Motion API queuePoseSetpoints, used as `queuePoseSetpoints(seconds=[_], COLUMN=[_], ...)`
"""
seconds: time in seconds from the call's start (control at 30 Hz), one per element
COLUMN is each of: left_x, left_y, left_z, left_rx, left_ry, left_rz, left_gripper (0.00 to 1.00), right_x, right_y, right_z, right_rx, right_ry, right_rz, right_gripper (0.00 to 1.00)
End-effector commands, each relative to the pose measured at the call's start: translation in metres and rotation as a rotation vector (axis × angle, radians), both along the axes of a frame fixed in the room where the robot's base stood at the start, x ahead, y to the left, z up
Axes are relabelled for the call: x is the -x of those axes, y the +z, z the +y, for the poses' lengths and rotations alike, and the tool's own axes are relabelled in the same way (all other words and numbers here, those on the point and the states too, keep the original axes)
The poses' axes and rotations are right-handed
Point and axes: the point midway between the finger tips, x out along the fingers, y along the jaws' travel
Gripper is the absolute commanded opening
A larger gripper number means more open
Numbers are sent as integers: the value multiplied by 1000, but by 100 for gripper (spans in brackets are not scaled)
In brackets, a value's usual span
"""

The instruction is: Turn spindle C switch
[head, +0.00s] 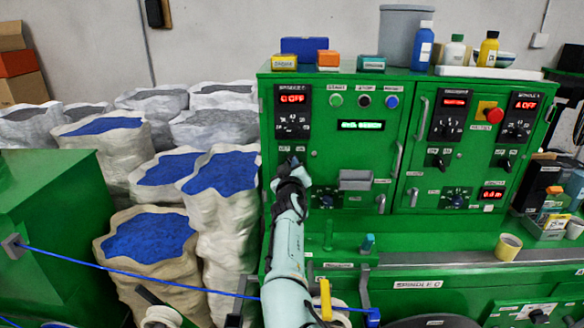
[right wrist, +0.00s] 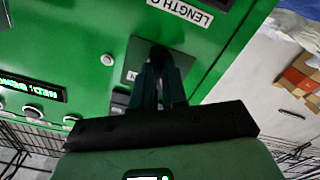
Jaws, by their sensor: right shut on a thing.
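The spindle panel is a black plate at the left of the green control cabinet (head: 352,215), with a red display (head: 292,99) that seems to read OFF and a dial below it. My right gripper (head: 291,168) is at the cabinet's left edge, below that dial, and its arm covers what is behind it. The knob's marking is hidden. My left gripper does not show.
A blue cable (head: 130,271) runs across the lower left, passing by my right arm. Sacks of blue granules (head: 150,238) stand left of the cabinet. Bottles (head: 423,47) and small boxes stand on the cabinet top. A beige cup (head: 507,247) sits on the ledge at right.

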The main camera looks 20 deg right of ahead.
Motion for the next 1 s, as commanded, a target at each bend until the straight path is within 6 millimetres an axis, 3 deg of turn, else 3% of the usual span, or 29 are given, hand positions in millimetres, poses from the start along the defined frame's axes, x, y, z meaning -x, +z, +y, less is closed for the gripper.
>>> queuePoseSetpoints(seconds=[0.03,0.1,0.37,0.53,0.8,1.0], left_x=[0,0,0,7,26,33], left_y=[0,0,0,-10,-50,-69], left_z=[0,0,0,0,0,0], left_rx=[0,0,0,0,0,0], left_ry=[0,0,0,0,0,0], left_rz=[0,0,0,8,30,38], left_gripper=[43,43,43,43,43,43], right_x=[0,0,0,9,51,84], right_y=[2,2,1,-2,-5,-3], right_z=[-1,-1,0,5,26,42], right_rx=[3,3,1,0,-3,-1], right_ry=[0,0,0,2,4,3], right_rz=[-4,-4,-2,-2,-1,-2], right_gripper=[19,38,38,38,38,38])
